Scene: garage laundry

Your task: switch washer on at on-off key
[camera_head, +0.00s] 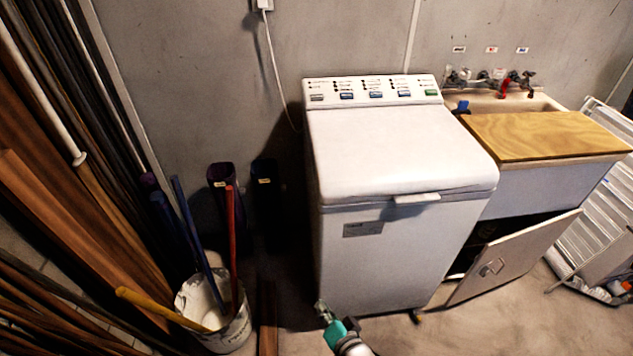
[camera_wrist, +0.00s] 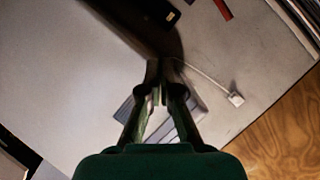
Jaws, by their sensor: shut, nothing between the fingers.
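The white washer (camera_head: 400,150) stands against the grey wall with its lid down. Its control panel (camera_head: 372,86) runs along the back top edge, with a row of keys: a grey one (camera_head: 317,98) at the left, blue ones in the middle and a green one (camera_head: 431,92) at the right. The key labels are too small to read. My gripper (camera_head: 321,307) is low in front of the washer, well below and apart from the panel. In the wrist view my gripper (camera_wrist: 157,80) has its fingers together and empty; no key can be made out there.
A sink cabinet with a wooden board (camera_head: 545,133) stands right of the washer; its door (camera_head: 515,257) hangs open. A bucket (camera_head: 213,315) with long handles and leaning planks (camera_head: 75,225) are at the left. A cable (camera_head: 275,70) hangs on the wall.

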